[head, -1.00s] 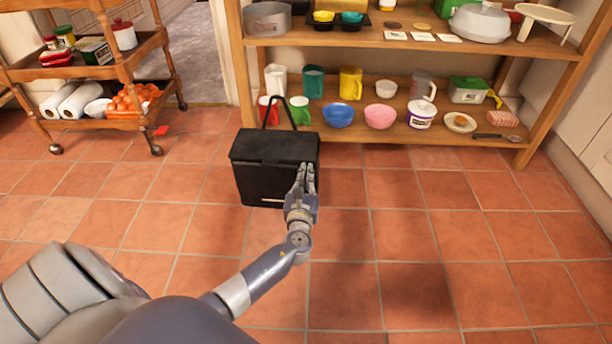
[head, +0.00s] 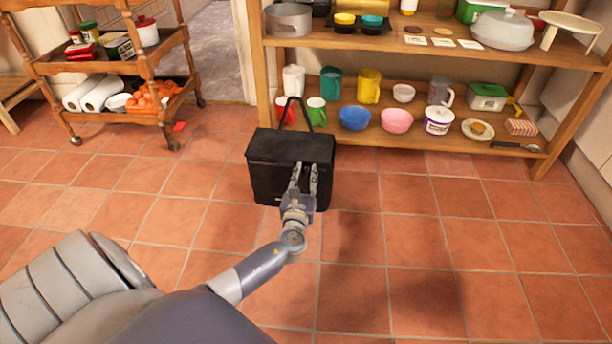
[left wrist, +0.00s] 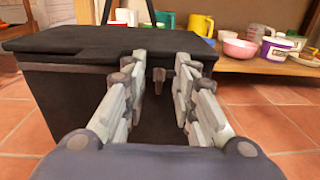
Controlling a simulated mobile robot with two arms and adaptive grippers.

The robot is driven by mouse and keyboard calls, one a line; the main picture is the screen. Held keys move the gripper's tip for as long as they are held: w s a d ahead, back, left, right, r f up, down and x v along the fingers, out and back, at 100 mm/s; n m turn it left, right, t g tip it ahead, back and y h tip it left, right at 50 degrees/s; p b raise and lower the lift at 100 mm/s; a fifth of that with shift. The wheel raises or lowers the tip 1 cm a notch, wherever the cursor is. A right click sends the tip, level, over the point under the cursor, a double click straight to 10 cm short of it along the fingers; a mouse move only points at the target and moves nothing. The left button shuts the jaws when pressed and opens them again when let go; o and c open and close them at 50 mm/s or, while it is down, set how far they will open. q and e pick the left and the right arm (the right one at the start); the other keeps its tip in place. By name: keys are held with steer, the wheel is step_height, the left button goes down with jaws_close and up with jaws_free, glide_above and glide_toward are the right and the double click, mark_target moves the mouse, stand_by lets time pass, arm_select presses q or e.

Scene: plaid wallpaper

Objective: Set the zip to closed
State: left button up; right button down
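A black box-shaped bag (head: 275,165) with a raised handle stands upright on the tiled floor in the head view. Its flat top looks closed down. My left gripper (head: 304,178) is in front of the bag's right part. In the left wrist view the bag (left wrist: 60,92) fills the middle, and my left gripper (left wrist: 160,92) has its fingers apart. A small dark tab, likely the zip pull (left wrist: 158,78), shows between the fingertips near the top edge; the fingers do not appear closed on it. My right gripper is not in view.
A wooden shelf (head: 400,48) with cups, bowls and pans stands behind the bag. A wooden trolley (head: 115,62) with paper rolls and jars is at the back left. The floor to the right and in front is clear.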

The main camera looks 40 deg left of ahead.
arm_select(q)
steer(key=shift+s+d, duration=0.1)
steer(key=shift+s, duration=0.15)
steer(key=v, duration=1.1)
steer(key=shift+s, duration=0.25)
steer(key=shift+d, duration=0.1)
